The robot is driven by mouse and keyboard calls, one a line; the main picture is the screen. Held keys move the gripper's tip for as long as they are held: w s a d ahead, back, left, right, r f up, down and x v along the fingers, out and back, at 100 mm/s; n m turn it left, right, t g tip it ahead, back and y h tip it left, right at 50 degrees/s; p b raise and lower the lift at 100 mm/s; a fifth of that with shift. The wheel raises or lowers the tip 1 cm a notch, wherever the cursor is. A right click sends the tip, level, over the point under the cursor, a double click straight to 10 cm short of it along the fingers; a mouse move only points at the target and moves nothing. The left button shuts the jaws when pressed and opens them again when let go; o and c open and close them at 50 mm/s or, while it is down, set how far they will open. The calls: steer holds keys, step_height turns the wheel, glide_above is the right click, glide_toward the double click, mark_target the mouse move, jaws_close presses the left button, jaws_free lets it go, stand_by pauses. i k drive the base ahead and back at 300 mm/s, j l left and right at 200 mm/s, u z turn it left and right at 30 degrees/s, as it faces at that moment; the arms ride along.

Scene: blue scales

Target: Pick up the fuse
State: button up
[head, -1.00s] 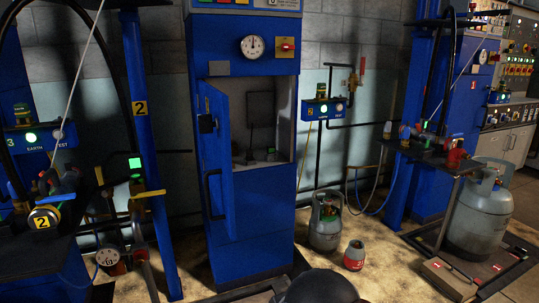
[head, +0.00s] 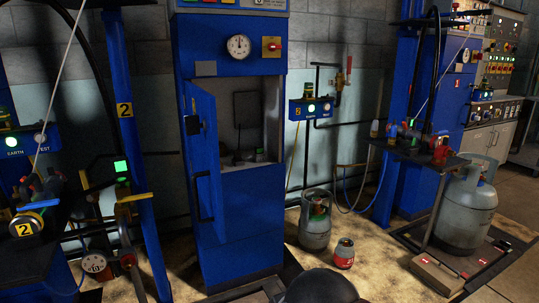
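I cannot make out a fuse for certain. A tall blue cabinet (head: 236,215) stands at the middle-left, and its narrow blue door (head: 205,160) is open toward the left. Inside the pale compartment (head: 270,105) is a dark square panel (head: 247,108) on the back wall. Small dark items (head: 240,158) and a small greyish item (head: 260,155) rest on the compartment floor, too small to identify. My gripper is not in view. A dark rounded shape at the bottom edge stays fixed in the picture and appears to be part of my own body.
A grey gas cylinder (head: 314,228) and a small red-and-grey canister (head: 344,255) stand right of the cabinet. A larger cylinder (head: 466,212) stands by the right bench (head: 420,152). A blue post (head: 142,150) and rig with gauges are at left. Some floor (head: 385,255) is clear.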

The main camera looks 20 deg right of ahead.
mark_target(259, 150)
steer(key=l+z, duration=0.35)
steer(key=i+l+z, duration=0.1)
steer(key=l+z, duration=0.15)
steer(key=z, duration=0.15)
steer(key=i+l+z, duration=0.1)
steer(key=l+z, duration=0.25)
steer(key=i+l+z, duration=0.6)
steer(key=i+u, duration=0.3)
steer(key=u, duration=0.2)
steer(key=i+l+u, duration=0.1)
steer(key=i+u, duration=0.2)
steer(key=u, duration=0.2)
steer(key=i+u, duration=0.2)
steer(key=u, duration=0.3)
steer(key=i+u, duration=0.15)
steer(key=u, duration=0.3)
steer(key=i+l+u, duration=0.15)
steer(key=u, duration=0.35)
steer(key=i+l+u, duration=0.15)
steer(key=u, duration=0.35)
steer(key=i+l+u, duration=0.15)
steer(key=u, duration=0.3)
steer(key=i+l+u, duration=0.15)
steer(key=l+u, duration=0.7)
steer(key=i+l, duration=0.05)
steer(key=l, duration=0.05)
